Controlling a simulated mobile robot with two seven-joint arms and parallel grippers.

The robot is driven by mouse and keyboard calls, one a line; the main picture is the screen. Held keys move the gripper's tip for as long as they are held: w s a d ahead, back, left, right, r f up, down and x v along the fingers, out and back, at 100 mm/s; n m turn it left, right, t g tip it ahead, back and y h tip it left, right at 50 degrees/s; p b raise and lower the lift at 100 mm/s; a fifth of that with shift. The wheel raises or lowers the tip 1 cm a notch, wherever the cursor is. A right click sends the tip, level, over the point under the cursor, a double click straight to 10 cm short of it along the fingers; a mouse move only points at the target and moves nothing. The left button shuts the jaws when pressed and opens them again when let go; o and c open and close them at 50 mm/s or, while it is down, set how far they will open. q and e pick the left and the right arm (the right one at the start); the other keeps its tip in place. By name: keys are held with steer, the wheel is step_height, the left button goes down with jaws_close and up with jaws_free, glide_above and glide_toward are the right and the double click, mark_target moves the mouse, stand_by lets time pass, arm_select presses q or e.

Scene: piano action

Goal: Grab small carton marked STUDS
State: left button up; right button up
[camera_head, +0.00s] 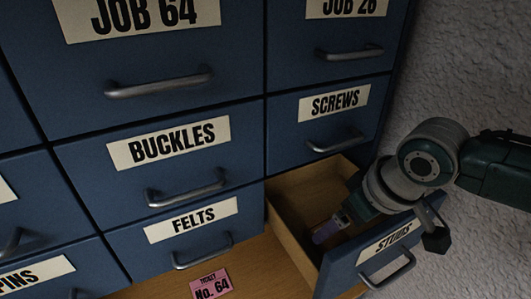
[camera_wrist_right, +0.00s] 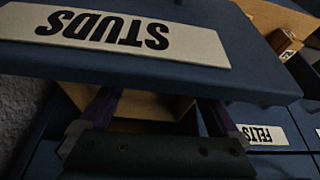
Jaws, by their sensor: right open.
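The drawer marked STUDS (camera_head: 345,262) is pulled open at the lower right, and its wooden inside shows. My right gripper (camera_head: 328,231) reaches down into this drawer, with its purple fingers low inside it. In the right wrist view the gripper (camera_wrist_right: 157,108) has its fingers apart, partly hidden behind the drawer front with the upside-down STUDS label (camera_wrist_right: 130,34). A tan surface shows between the fingers; I cannot tell whether it is the carton or drawer wood. No carton can be clearly made out in the head view. My left gripper is not in view.
Closed blue drawers marked FELTS (camera_head: 191,219), BUCKLES (camera_head: 168,143) and SCREWS (camera_head: 334,103) stand around the open one. A pink ticket (camera_head: 211,283) reading No. 64 is below FELTS. A rough pale wall (camera_head: 450,85) is to the right, close to my right arm.

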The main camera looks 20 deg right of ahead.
mark_target(311, 227)
steer(key=shift+w+a+b+x, duration=0.1)
steer(key=shift+a+b+x, duration=0.1)
steer(key=shift+x, duration=1.15)
steer(key=shift+w+a+b+x, duration=0.1)
steer(key=shift+a+b+x, duration=0.05)
steer(key=shift+x, duration=1.15)
steer(key=shift+r, duration=0.1)
steer(key=c, duration=1.5)
steer(key=shift+o, duration=0.2)
